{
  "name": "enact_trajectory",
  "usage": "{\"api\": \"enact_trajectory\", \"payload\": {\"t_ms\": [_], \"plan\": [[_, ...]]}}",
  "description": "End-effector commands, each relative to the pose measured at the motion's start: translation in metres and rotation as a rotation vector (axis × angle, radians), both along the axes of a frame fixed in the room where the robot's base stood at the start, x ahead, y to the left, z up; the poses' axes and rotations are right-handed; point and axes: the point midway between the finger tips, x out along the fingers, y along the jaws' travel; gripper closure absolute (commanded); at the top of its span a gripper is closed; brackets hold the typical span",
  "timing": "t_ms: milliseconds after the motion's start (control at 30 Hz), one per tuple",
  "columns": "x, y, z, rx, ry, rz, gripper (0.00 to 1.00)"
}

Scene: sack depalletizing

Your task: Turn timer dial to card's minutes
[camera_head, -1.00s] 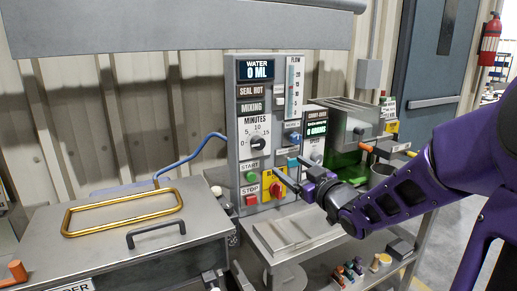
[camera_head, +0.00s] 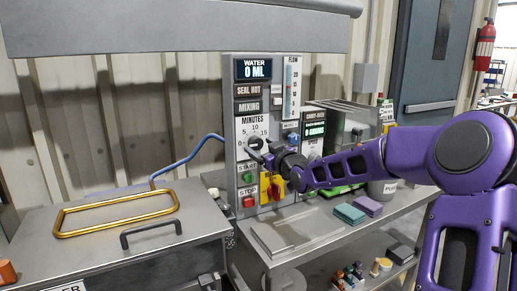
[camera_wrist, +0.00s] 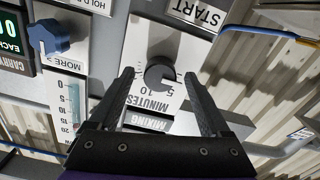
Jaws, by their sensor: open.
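The minutes timer dial (camera_head: 255,142) is a dark round knob on a white scale plate (camera_head: 244,125) marked with 5, 10 and 15, on the grey control panel. In the wrist view the dial (camera_wrist: 159,74) appears upside down between the fingertips of my gripper (camera_wrist: 162,78). My gripper is open, a finger on each side of the dial, with gaps to it; I cannot tell how far in front of the panel the tips are. In the head view my gripper (camera_head: 262,150) is just right of and below the dial. No card with minutes is readable.
The panel has a green start button (camera_head: 248,180), a red stop button (camera_head: 249,202) and a blue knob (camera_head: 293,138); a blue knob also shows in the wrist view (camera_wrist: 48,37). Teal (camera_head: 349,213) and purple (camera_head: 368,205) blocks lie right.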

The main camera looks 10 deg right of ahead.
Motion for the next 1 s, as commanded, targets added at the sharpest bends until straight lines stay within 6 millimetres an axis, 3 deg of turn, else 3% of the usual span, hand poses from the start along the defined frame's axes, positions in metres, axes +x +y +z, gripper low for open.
{"api": "enact_trajectory", "payload": {"t_ms": [200, 467, 900, 1000], "plan": [[0.0137, 0.0048, -0.0005, -0.001, 0.001, 0.001, 0.19], [0.0144, 0.0049, -0.0001, -0.001, 0.001, 0.0, 0.19], [0.0141, 0.0047, -0.0001, -0.001, 0.0, 0.0, 0.96], [0.0141, 0.0047, -0.0001, -0.001, 0.0, 0.0, 1.0]]}}
